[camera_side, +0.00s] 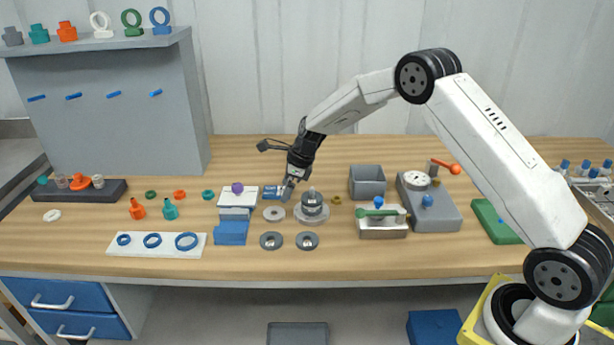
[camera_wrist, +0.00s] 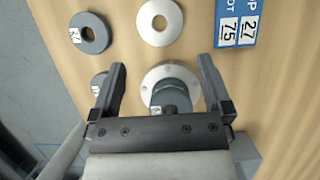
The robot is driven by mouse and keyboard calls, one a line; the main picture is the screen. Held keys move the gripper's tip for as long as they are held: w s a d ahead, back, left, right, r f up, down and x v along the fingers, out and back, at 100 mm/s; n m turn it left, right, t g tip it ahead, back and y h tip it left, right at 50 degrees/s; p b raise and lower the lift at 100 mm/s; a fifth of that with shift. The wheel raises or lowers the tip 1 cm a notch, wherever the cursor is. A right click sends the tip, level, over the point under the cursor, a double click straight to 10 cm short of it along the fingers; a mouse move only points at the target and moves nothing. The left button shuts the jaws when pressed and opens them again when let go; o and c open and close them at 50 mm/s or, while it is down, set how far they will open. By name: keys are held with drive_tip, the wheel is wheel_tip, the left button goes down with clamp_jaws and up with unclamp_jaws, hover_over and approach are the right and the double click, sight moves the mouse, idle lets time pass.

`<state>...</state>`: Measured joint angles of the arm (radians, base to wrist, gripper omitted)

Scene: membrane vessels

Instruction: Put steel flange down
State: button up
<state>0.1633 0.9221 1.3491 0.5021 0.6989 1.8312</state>
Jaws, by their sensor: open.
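A steel flange disc with bolt holes (camera_wrist: 152,75) lies flat in the wrist view, with a darker cylindrical steel piece standing on it. In the side view this stack (camera_side: 312,208) has a wide round base and a narrow top. My gripper (camera_side: 286,194) is beside its upper left in the side view. In the wrist view my gripper (camera_wrist: 163,68) is open, its fingers apart on either side of the stack, with nothing pinched between them. Whether the fingers touch the stack cannot be told. A pale flat steel ring (camera_side: 274,213) lies separately, also in the wrist view (camera_wrist: 160,22).
Two grey rings (camera_side: 271,241) lie in front; one is labelled (camera_wrist: 90,33). A grey bin (camera_side: 367,182) and a steel block with a green handle (camera_side: 383,226) stand right. The front wood strip is clear.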

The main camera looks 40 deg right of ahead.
drive_tip(key=shift+v, duration=2)
drive_tip(key=s+a+r+n+h, duration=0.1)
drive_tip(key=s+a+n, duration=0.1)
drive_tip(key=s+n, duration=1.1)
drive_tip(key=s+a+r+n+h, duration=0.2)
drive_tip(key=s+a+n, duration=0.1)
drive_tip(key=s+n, duration=1.1)
drive_tip(key=s, duration=0.3)
drive_tip(key=shift+g, duration=0.3)
